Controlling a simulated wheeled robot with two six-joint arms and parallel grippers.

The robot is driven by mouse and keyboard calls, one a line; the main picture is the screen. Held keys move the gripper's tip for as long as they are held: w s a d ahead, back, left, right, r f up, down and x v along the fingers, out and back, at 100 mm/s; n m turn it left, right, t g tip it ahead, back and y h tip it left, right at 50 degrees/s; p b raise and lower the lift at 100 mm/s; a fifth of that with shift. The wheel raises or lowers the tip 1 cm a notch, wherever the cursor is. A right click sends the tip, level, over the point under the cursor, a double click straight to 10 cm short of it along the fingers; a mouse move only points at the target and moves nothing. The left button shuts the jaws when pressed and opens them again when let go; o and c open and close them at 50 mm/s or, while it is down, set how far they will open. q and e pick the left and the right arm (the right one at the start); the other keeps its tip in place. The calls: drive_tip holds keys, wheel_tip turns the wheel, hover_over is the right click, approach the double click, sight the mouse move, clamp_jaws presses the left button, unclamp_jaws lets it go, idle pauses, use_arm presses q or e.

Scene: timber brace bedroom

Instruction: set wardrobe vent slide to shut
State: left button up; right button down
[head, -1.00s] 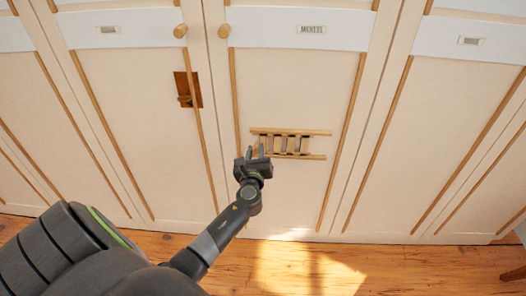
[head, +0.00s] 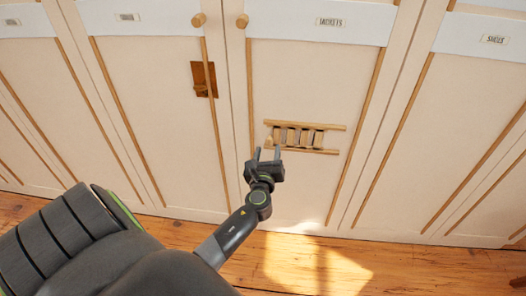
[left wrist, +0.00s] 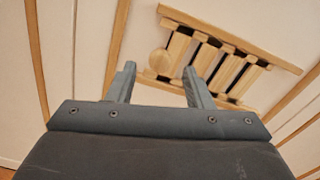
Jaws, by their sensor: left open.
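The wardrobe vent (head: 318,151) is a wooden grille low on the middle door, with two rails and several upright slats between them. It also shows in the left wrist view (left wrist: 230,36), tilted in the picture. A round wooden knob (left wrist: 158,62) sits at the slats' left end. My left gripper (head: 266,155) is open and empty at the vent's lower left. In the left wrist view its fingertips (left wrist: 159,70) lie either side of the knob in the picture, and I cannot tell whether they touch it. Narrow gaps show between the slats. My right gripper is out of view.
A brown square plate with a wooden latch (head: 203,79) is on the door to the left. Two round door knobs (head: 242,21) (head: 199,19) are above. Vertical trim strips stand out from the doors. The wooden floor (head: 400,268) in front is clear.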

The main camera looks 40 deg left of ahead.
use_arm(q)
drive_tip(key=v, duration=1.3)
drive_tip(key=shift+d+b, duration=0.15)
drive_tip(key=shift+b, duration=0.25)
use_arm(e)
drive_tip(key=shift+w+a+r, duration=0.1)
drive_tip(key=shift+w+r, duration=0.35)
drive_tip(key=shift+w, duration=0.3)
use_arm(q)
drive_tip(key=shift+s, duration=0.1)
